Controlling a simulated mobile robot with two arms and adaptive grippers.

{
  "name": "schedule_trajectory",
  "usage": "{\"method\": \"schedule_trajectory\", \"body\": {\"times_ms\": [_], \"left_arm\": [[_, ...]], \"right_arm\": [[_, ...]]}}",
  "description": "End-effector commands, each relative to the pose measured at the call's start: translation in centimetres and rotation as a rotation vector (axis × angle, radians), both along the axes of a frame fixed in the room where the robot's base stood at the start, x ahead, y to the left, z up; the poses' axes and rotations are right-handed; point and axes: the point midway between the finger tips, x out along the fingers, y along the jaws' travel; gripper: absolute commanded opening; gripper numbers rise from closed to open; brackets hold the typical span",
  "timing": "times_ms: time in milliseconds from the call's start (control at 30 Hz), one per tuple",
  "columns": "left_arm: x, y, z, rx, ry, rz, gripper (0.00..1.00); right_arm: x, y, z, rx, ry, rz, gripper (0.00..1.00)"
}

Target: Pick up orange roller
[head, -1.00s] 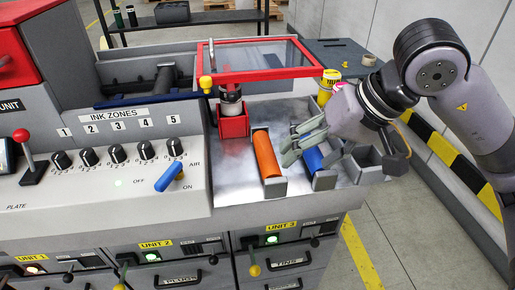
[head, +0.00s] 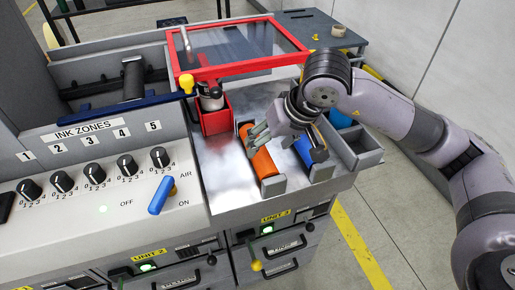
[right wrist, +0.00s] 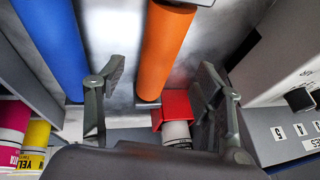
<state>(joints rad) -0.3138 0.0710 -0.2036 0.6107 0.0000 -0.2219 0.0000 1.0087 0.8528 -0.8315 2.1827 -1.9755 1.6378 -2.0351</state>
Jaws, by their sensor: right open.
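The orange roller (head: 262,160) lies in a grey holder on the metal top of the machine, and its upper part is partly hidden by my right gripper in the head view. My right gripper (head: 258,138) is open and empty above it. In the right wrist view the orange roller (right wrist: 166,48) runs between the two spread fingers of the right gripper (right wrist: 155,92), apart from both. A blue roller (head: 306,148) lies in the holder to its right; it also shows in the right wrist view (right wrist: 52,42). My left gripper is not in view.
A red-framed clear cover (head: 240,50) stands behind the rollers. A red block with a metal jar (head: 212,108) is left of the orange roller. A grey open bin (head: 357,150) is to the right. The control panel (head: 110,195) with knobs lies left.

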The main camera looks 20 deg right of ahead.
Motion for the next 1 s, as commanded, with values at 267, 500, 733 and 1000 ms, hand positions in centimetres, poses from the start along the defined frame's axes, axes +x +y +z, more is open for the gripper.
{"method": "schedule_trajectory", "body": {"times_ms": [267,500,733,1000], "left_arm": [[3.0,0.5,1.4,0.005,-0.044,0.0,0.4],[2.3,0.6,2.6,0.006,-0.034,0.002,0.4],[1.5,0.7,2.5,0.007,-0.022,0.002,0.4],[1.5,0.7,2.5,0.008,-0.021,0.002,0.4]], "right_arm": [[0.9,0.5,-1.7,0.001,0.004,0.0,0.62],[2.5,1.1,-4.8,0.001,0.004,0.0,0.62],[2.7,1.2,-5.4,0.001,-0.001,0.001,0.62],[2.7,1.2,-5.4,0.0,-0.001,0.001,0.5]]}}
